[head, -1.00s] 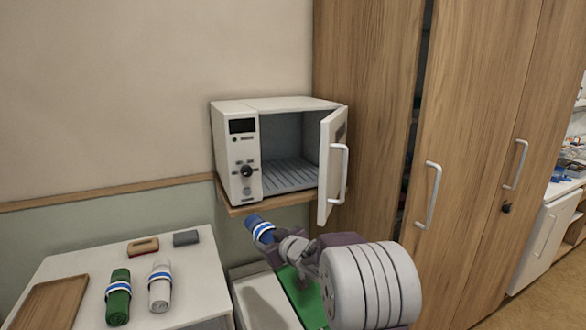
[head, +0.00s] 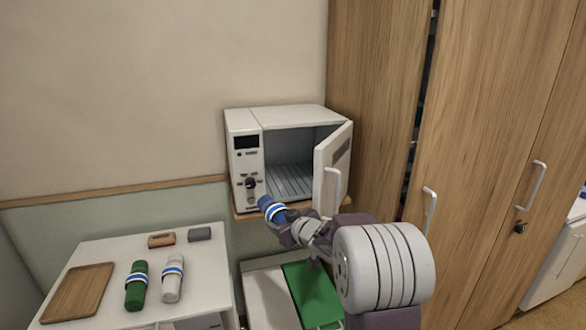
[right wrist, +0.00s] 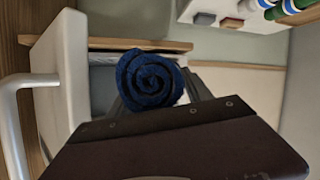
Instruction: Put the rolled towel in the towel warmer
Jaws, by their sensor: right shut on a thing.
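The towel warmer (head: 242,118) is a white box on a wooden wall shelf, with its door (head: 325,165) swung open to the right. Its cavity looks empty, with a ribbed floor. My right gripper (head: 288,220) is shut on a blue rolled towel (head: 270,207) with white bands. The towel is in front of the warmer's opening, near its lower front edge, and looks outside it. In the right wrist view the towel's dark blue spiral end (right wrist: 150,82) faces the camera, with the open door (right wrist: 62,75) at left. My left gripper is not in view.
A white table (head: 205,262) at lower left holds a wooden tray (head: 78,292), a green towel (head: 136,287), a white towel (head: 172,280) and two small blocks. A green panel (head: 312,295) lies below the warmer. Wooden cabinets (head: 480,150) stand right.

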